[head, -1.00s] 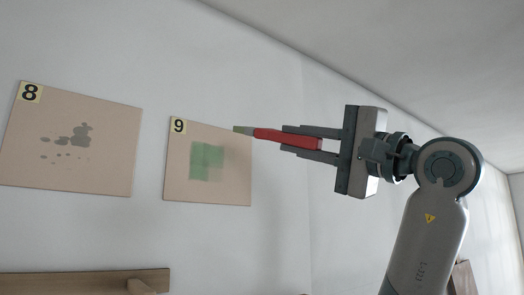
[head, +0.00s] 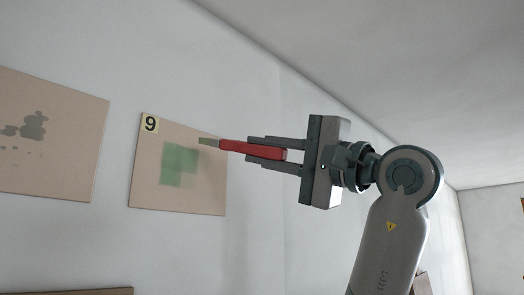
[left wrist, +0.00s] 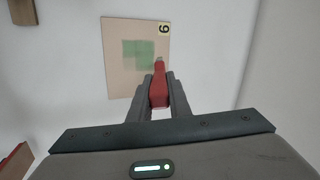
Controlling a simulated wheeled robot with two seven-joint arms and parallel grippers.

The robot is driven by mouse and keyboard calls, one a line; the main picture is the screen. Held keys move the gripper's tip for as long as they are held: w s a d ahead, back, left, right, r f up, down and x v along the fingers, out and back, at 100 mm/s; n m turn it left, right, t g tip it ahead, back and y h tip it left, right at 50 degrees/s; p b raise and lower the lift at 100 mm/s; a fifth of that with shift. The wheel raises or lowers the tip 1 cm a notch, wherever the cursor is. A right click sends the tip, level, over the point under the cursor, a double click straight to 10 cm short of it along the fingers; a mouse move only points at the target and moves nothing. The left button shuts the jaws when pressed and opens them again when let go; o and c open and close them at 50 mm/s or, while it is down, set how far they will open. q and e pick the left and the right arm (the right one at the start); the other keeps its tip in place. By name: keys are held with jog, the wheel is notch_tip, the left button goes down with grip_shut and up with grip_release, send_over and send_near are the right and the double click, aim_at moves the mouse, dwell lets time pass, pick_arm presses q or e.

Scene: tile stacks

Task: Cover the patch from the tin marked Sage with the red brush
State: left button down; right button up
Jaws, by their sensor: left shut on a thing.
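My left gripper (head: 276,154) is shut on the red brush (head: 252,150), whose bristle tip is green and points left. Panel 9 (head: 150,195) hangs on the wall with a green painted patch (head: 179,166) near its middle. The brush tip shows in front of the panel's upper right part; I cannot tell whether it touches. In the left wrist view the gripper (left wrist: 159,95) holds the brush (left wrist: 159,85) below the panel (left wrist: 120,85), with the green patch (left wrist: 138,55) showing two shades. The tin marked Sage is not in view. My right gripper is not in view.
Another tan panel (head: 60,170) with dark grey spots is at the left edge of the head view. A wooden edge (head: 80,291) shows at the bottom left. The wall (head: 270,240) right of panel 9 is bare.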

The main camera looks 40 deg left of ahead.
pick_arm(q)
jog(key=shift+a, duration=0.85)
jog(key=shift+w+a+p, duration=0.15)
jog(key=shift+a+p, duration=0.2)
jog(key=shift+a, duration=0.85)
jog(key=shift+w+a+p, duration=0.1)
jog(key=shift+a+p, duration=0.2)
jog(key=shift+a, duration=0.85)
jog(key=c, duration=2.3)
grip_release()
grip_shut()
jog(key=shift+a+b, duration=0.3)
jog(key=shift+a, duration=0.35)
